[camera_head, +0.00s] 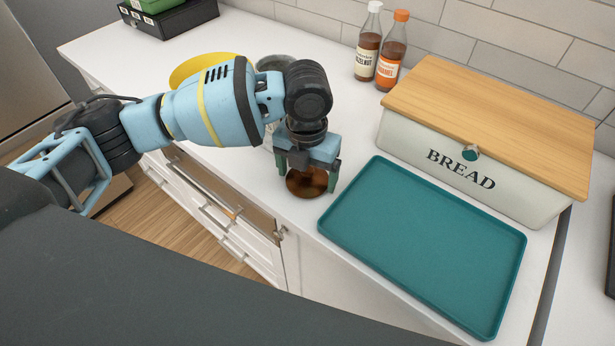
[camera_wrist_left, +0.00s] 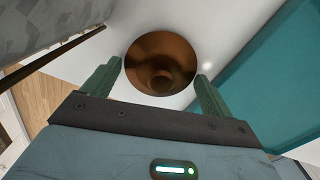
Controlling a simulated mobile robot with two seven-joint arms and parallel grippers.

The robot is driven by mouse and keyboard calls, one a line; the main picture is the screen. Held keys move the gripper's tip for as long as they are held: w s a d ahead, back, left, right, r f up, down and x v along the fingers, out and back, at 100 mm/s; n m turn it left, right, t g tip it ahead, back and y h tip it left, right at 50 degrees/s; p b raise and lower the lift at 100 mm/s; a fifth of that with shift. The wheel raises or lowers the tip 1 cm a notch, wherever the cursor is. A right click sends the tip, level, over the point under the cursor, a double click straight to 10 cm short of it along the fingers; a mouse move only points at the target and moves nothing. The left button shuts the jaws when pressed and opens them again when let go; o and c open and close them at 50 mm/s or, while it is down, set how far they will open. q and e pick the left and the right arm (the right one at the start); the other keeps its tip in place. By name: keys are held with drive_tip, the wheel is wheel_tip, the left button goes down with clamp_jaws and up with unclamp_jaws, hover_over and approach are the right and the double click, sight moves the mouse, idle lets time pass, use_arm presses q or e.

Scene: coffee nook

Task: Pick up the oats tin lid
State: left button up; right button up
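The lid (camera_head: 307,183) is a round, glossy brown disc on the white counter, near its front edge. In the left wrist view the lid (camera_wrist_left: 172,50) shows a round knob at its centre. My left gripper (camera_head: 307,177) points down over it, fingers spread wide, one on each side of the disc. In the wrist view the fingertips (camera_wrist_left: 160,70) flank the lid; I cannot tell whether they touch it. A grey mottled container (camera_head: 276,62), perhaps the oats tin, stands behind my left arm and is mostly hidden. My right gripper is not in view.
A teal tray (camera_head: 420,245) lies empty just right of the lid. Behind it stands a bread box (camera_head: 440,158) with a wooden top. Two syrup bottles (camera_head: 368,45) (camera_head: 391,52) stand at the wall. A yellow object (camera_head: 197,68) is partly behind my arm.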

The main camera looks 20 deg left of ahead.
use_arm(q)
drive_tip(key=c, duration=0.6)
drive_tip(key=shift+o, duration=0.2)
